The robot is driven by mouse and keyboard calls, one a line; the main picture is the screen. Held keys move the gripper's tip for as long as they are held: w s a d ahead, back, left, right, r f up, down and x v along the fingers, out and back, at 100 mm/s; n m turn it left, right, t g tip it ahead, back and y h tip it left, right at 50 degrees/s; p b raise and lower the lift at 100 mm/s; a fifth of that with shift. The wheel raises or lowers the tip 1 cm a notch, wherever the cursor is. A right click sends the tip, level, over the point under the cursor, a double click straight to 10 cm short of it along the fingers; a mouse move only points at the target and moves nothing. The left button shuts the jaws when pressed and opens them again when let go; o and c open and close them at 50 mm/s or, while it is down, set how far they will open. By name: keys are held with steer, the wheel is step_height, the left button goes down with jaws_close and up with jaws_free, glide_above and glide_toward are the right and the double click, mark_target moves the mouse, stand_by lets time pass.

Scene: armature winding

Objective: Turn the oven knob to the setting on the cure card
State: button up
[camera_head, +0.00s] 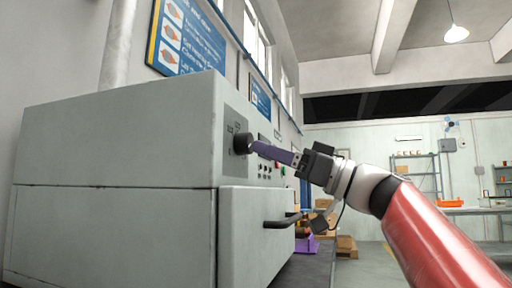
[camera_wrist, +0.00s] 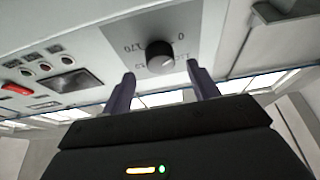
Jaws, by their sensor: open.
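The oven (camera_head: 110,140) is a large grey box at the left in the head view. Its black knob (camera_head: 242,143) sits on a panel on the front face. In the wrist view the knob (camera_wrist: 160,55) is a round dial with a light pointer mark and printed settings around it, seen upside down and only partly legible. My gripper (camera_head: 262,149) is at the knob in the head view. In the wrist view its two purple-grey fingers (camera_wrist: 162,84) are open, one on each side below the knob, with gaps visible. I cannot make out a cure card.
The oven door handle (camera_head: 282,222) juts out below my gripper. Beside the knob are several buttons, a dark display (camera_wrist: 68,82) and a red switch (camera_wrist: 17,88). Blue posters (camera_head: 187,38) hang on the wall. Shelves and a bench with an orange tray (camera_head: 451,202) stand far right.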

mark_target(244, 143)
steer(key=x, duration=0.3)
steer(key=shift+a+r, duration=0.1)
steer(key=shift+a, duration=0.15)
steer(key=c, duration=1)
